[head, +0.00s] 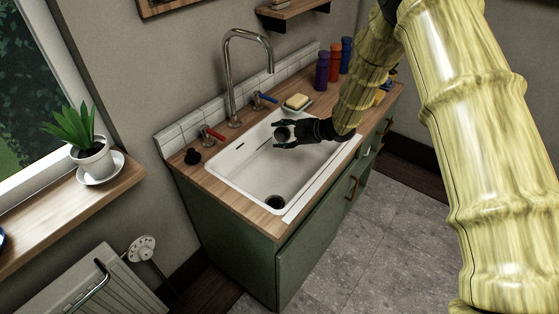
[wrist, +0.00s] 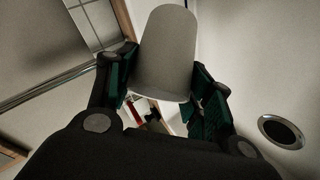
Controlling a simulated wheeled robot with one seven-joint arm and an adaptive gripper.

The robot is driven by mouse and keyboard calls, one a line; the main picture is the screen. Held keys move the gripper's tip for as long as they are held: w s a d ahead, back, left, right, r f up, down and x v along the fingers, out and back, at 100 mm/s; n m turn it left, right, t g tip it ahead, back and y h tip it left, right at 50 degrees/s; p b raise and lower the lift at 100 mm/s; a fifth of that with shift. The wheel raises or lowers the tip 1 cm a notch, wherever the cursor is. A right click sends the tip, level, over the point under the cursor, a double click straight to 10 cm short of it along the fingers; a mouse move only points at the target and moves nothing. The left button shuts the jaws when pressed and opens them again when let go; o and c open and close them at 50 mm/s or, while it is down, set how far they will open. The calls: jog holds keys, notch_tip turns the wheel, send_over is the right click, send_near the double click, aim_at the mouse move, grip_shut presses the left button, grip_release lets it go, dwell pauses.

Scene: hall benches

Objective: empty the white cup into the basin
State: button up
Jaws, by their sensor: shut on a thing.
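The white cup (head: 284,133) is held in my gripper (head: 279,135) over the white basin (head: 237,172), above its floor.
A curved metal tap (head: 229,80) stands behind the basin, with red (head: 213,134) and blue (head: 264,98) handles. A soap dish (head: 297,103) and several bottles (head: 334,62) stand on the wooden counter to the right. A potted plant (head: 90,150) is on the sill.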

jog(key=shift+w+r+g+p, duration=0.15)
jog(key=shift+g+p, duration=0.15)
jog(key=shift+p, duration=0.45)
jog(key=shift+f+m+p, duration=0.25)
jog(key=shift+m+p, duration=0.05)
jog(key=shift+r+g+h+p, duration=0.1)
jog(key=shift+g+h+p, duration=0.2)
jog(key=shift+p, duration=0.25)
jog(key=m+g+p, duration=0.1)
jog(key=p, duration=0.2)
jog(key=shift+a+p, duration=0.1)
jog(key=shift+p, duration=0.2)
jog(key=shift+f+m+g+h+p, duration=0.3)
jog(key=shift+f+g+p, duration=0.25)
jog(key=shift+g+p, duration=0.15)
jog(key=shift+p, duration=0.55)
jog(key=shift+f+m+g+h+p, duration=0.2)
jog(key=shift+m+g, duration=0.15)
jog(key=shift+g, duration=0.25)
jog(key=shift+f+m+g+h+p, duration=0.15)
jog(key=shift+m+g, duration=0.2)
jog(key=shift+g, duration=0.25)
jog(key=shift+a+r+g, duration=0.25)
jog(key=shift+r+g, duration=0.05)
jog(key=shift+g, duration=0.1)
jog(key=shift+r, duration=0.15)
